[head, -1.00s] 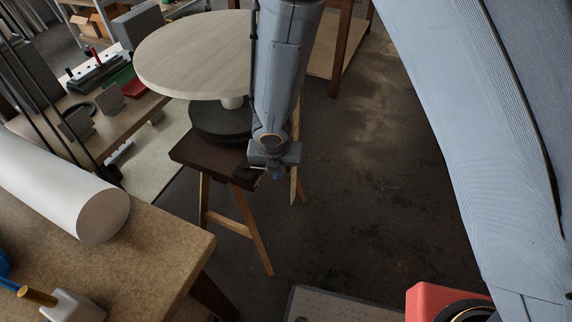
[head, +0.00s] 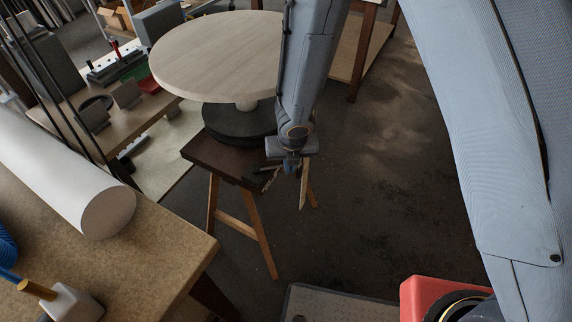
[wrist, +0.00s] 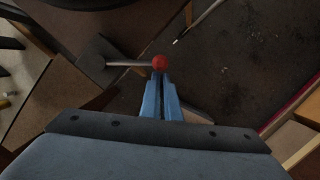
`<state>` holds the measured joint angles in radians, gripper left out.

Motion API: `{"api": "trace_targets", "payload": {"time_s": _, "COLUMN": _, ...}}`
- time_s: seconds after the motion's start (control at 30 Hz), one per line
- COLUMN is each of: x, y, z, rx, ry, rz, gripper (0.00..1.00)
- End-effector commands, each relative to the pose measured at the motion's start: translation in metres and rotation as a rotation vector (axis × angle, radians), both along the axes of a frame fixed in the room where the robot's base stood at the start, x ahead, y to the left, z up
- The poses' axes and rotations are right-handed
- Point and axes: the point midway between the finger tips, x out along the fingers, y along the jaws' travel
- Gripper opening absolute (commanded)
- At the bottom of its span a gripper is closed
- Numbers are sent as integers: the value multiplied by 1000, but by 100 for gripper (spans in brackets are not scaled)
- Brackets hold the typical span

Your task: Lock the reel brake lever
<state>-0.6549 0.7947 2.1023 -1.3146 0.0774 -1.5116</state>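In the wrist view the brake lever is a thin metal rod (wrist: 128,63) with a red ball knob (wrist: 160,62). It runs to the right from a grey plate (wrist: 97,60) at the edge of the dark stand. My gripper (wrist: 161,78) has its two blue fingers together with only a thin slit between them. Their tips are right at the knob; I cannot tell whether they touch it. In the head view my gripper (head: 292,168) hangs beside the near right corner of the stand (head: 222,160). The knob cannot be made out there.
The round wooden reel disc (head: 215,55) sits above a black base (head: 238,122) on the stand, close to my arm. A workbench (head: 150,255) with a white roll (head: 70,185) is at the lower left. Open floor (head: 375,210) lies to the right.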

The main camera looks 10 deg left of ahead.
Motion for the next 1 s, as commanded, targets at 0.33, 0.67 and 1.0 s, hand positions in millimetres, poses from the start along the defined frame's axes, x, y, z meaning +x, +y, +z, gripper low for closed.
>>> {"api": "trace_targets", "payload": {"time_s": 0.33, "x": 10, "y": -4, "z": 2, "rx": 2, "ry": -9, "rz": -17, "gripper": 0}}
{"api": "trace_targets", "payload": {"time_s": 0.67, "x": 8, "y": -10, "z": 2, "rx": 3, "ry": -12, "rz": -22, "gripper": 0}}
{"api": "trace_targets", "payload": {"time_s": 1.0, "x": -14, "y": -27, "z": 1, "rx": 2, "ry": -4, "rz": -19, "gripper": 0}}
